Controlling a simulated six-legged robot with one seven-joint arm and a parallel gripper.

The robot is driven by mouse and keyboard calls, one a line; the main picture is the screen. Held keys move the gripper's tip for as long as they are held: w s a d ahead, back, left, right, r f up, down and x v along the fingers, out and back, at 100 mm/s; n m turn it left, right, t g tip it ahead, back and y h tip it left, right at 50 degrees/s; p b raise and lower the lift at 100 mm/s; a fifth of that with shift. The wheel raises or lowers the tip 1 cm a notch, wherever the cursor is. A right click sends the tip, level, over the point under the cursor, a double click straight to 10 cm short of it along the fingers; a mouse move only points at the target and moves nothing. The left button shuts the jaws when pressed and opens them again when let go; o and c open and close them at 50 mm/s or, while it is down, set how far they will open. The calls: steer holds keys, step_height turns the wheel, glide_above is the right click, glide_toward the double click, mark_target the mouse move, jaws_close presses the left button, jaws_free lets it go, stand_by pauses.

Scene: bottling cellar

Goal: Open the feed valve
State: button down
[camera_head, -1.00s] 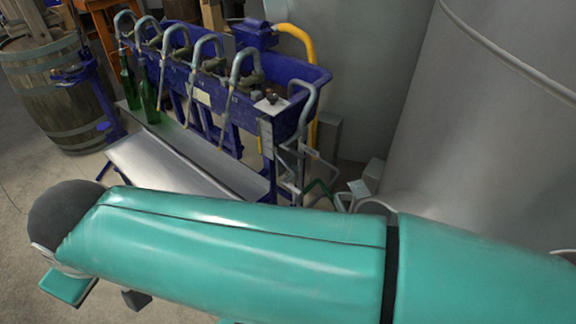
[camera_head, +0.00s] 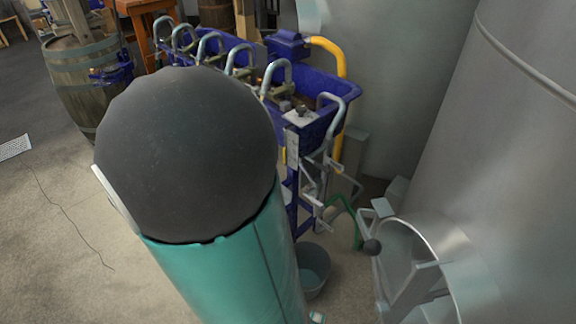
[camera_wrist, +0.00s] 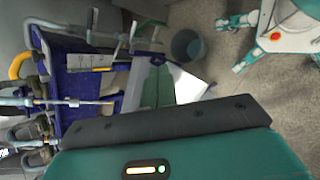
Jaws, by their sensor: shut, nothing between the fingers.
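A thin green lever (camera_head: 345,208) shows among the grey pipework between the blue filler and the big tank in the head view. A green bar (camera_wrist: 148,24) shows beside pale pipes in the wrist view. I cannot tell which part is the feed valve, nor its setting. The blue filler (camera_head: 325,123) has several bent spouts and a small dark knob (camera_head: 301,108) on its near corner. My arm hides the gripper and tray in the head view.
A large steel tank (camera_head: 510,150) with a round hatch (camera_head: 440,250) stands at right. A grey bucket (camera_head: 313,272) stands on the floor below the filler; the wrist view shows it too (camera_wrist: 187,46). A barrel (camera_head: 80,75) stands at left. Floor at left is mostly clear, with a thin cord.

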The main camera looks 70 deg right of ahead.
steer(key=s+d+f+n+g+h, duration=0.1)
steer(key=s+d+f+n+h, duration=0.3)
steer(key=d, duration=0.6)
steer(key=s+d+f+n+g+h, duration=0.1)
steer(key=s+d+f+n+h, duration=0.4)
steer(key=d+f+n, duration=0.3)
step_height(320, 180, down, 2)
steer(key=shift+d+f+h, duration=0.1)
steer(key=shift+d+h, duration=0.4)
steer(key=shift+d, duration=0.35)
steer(key=shift+s, duration=0.1)
steer(key=s+d+r, duration=0.4)
steer(key=d, duration=0.6)
steer(key=shift+r, duration=0.2)
